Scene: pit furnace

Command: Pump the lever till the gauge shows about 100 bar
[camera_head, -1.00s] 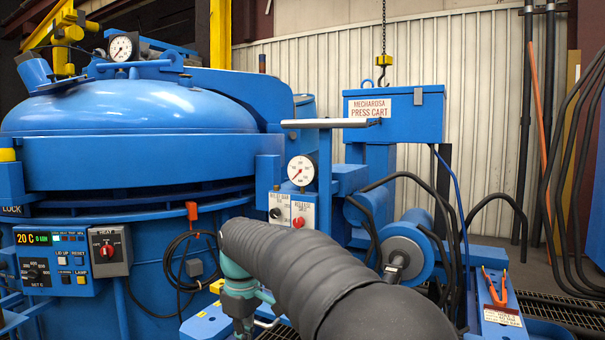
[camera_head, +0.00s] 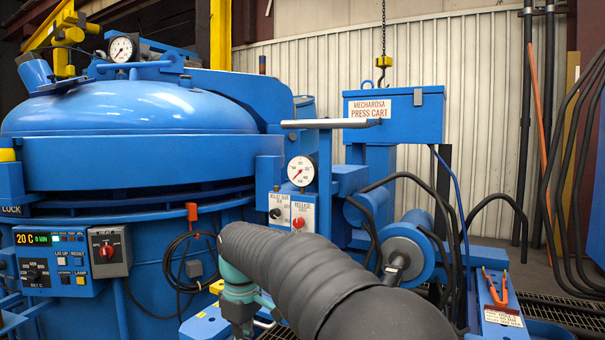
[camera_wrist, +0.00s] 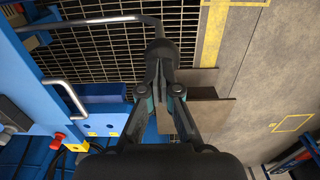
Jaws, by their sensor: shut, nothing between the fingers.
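In the head view the blue press cart (camera_head: 415,118) carries a round white gauge (camera_head: 301,171). Its needle points to the lower left, near the low end; the numbers are too small to read. In the wrist view a bent grey bar (camera_wrist: 100,21) runs across the top and turns down to a dark, rounded grip (camera_wrist: 158,52), apparently the lever. My gripper (camera_wrist: 155,82) is shut and empty, its fingertips right at that grip in the picture. I cannot tell whether they touch.
Below the gauge is a panel with a red knob (camera_head: 298,223). A big blue furnace (camera_head: 130,150) fills the left. Black hoses and a motor-like drum (camera_head: 402,255) lie to the right. A grey handle (camera_wrist: 62,90) and floor grating (camera_wrist: 110,55) show in the wrist view.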

